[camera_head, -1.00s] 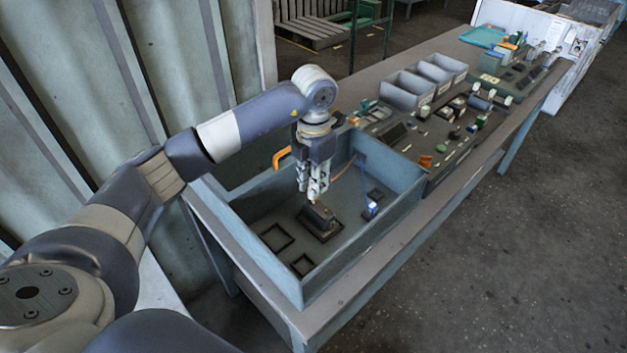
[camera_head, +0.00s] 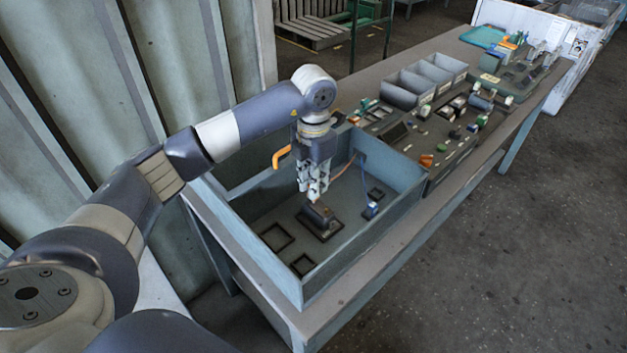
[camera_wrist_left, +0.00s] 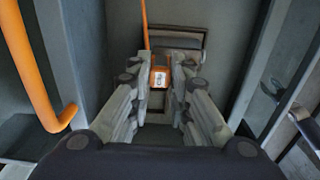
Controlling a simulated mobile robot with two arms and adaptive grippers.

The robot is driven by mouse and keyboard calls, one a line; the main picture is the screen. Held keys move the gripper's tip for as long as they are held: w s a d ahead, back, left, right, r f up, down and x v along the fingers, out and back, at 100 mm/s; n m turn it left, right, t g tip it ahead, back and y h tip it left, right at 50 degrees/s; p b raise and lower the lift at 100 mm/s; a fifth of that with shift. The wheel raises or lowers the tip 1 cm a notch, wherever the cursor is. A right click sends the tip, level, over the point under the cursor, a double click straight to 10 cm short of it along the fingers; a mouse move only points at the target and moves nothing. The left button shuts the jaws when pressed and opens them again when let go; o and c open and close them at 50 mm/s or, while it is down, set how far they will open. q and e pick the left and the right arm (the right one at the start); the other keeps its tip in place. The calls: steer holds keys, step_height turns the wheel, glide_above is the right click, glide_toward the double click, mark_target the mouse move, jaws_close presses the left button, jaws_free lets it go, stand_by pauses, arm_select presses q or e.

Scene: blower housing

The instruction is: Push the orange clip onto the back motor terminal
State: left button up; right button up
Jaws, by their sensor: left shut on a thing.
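My left gripper (camera_head: 314,193) points down inside the blue-grey housing (camera_head: 262,245), just above the dark motor (camera_head: 322,215) on the housing floor. In the left wrist view my left gripper (camera_wrist_left: 161,78) is shut on the orange clip (camera_wrist_left: 158,76), which sits between the fingertips with an orange wire running up from it. The clip is hardly visible in the head view. I cannot tell whether the clip touches the back terminal, which is hidden by the fingers. My right gripper is not in view.
A blue connector (camera_head: 371,209) stands right of the motor. Empty square frames lie on the housing floor. A thick orange hose (camera_head: 281,157) rises at the housing's back left. Grey bins (camera_head: 423,80) and small parts fill the bench beyond.

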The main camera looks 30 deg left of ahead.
arm_select(q)
steer(key=shift+f+b, duration=0.6)
steer(key=shift+f, duration=0.2)
steer(key=o, duration=0.9)
steer(key=shift+r, duration=0.25)
step_height(320, 180, up, 12)
steer(key=shift+f, duration=0.2)
steer(key=shift+f, duration=0.1)
